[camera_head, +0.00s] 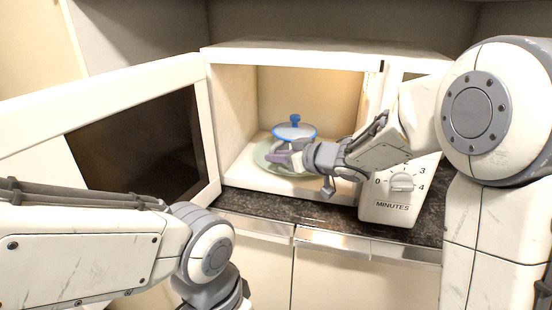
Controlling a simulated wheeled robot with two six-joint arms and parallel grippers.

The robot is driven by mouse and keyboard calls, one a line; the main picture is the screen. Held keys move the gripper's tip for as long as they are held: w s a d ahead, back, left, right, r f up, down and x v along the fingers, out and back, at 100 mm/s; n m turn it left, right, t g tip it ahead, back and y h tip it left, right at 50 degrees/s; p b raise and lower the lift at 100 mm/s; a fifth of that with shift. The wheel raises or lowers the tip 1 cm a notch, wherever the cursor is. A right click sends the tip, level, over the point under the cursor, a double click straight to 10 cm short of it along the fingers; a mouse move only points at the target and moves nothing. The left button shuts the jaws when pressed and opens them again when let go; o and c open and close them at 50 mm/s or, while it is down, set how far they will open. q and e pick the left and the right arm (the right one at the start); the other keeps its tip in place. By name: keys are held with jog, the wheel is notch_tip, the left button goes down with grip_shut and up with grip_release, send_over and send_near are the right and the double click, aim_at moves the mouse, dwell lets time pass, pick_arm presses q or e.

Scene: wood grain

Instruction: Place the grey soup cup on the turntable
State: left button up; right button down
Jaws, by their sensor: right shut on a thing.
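The grey soup cup (294,131), with a blue rim and a blue knobbed lid, is inside the open microwave. The pale green round turntable (264,158) lies on the microwave floor, under and around the cup. My right gripper (286,158) reaches in from the right and is shut on the cup at its near side. The gripper hides the cup's lower part, so I cannot tell whether its base touches the turntable. My left arm comes in at the lower left, but its gripper is out of view.
The white microwave (300,52) stands on a dark stone counter (262,204). Its door (120,85) is swung open to the left. The timer knob (402,183) is on the right front panel, close to my right arm. Pale cabinets (345,275) are below.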

jog(key=c, duration=0.8)
grip_release()
jog(key=shift+d+r, duration=0.1)
jog(key=p+v, duration=0.1)
jog(key=v, duration=1)
jog(key=shift+s+a+f+m+g+h+b, duration=0.1)
jog(key=shift+s+a+f+g+h+b, duration=0.65)
jog(key=shift+s+f+g, duration=2.75)
jog(key=shift+s+a+f+m+g+h, duration=0.1)
jog(key=shift+s+a+f+h, duration=1.3)
jog(key=shift+s, duration=4.5)
jog(key=shift+s+a+f+m+g+h+b, duration=0.1)
jog(key=shift+s+a+f+g+h+b, duration=0.35)
jog(key=shift+s+f+g+h, duration=2.35)
